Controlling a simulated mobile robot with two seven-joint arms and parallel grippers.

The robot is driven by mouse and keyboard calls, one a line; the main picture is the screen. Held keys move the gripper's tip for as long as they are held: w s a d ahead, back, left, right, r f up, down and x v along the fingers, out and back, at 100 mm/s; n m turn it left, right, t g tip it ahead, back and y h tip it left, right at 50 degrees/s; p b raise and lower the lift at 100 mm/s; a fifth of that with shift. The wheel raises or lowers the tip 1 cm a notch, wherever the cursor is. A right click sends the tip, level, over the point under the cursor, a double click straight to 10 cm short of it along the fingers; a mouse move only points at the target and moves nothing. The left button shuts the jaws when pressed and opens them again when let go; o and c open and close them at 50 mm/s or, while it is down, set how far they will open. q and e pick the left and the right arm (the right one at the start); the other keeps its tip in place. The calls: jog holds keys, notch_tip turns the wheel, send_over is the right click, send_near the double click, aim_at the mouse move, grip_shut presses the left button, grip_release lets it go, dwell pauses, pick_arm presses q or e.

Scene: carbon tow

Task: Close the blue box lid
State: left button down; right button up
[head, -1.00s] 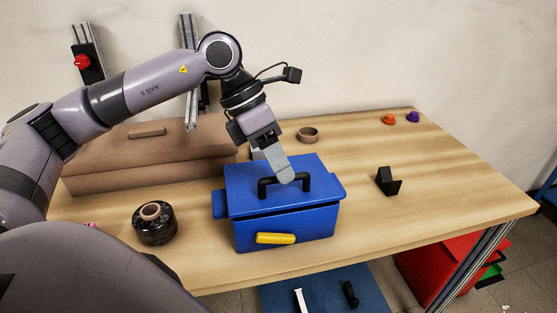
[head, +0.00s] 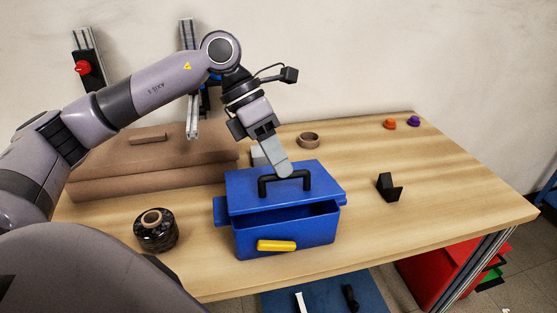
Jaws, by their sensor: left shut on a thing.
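The blue box (head: 262,240) stands on the wooden table, with a yellow latch (head: 276,246) on its front. Its blue lid (head: 240,190) carries a black handle (head: 308,181). My right gripper is not in view.
A black spool (head: 156,233) stands left of the box. A brown case (head: 120,185) lies behind left. A brown ring (head: 309,140), a black bracket (head: 388,187), and orange (head: 390,124) and purple (head: 414,121) knobs sit right. The table (head: 440,180) is clear around the bracket.

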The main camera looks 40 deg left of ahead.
pick_arm(q)
jog(key=c, duration=1.1)
grip_release()
jog(key=v, duration=0.7)
jog(key=shift+s, duration=0.1)
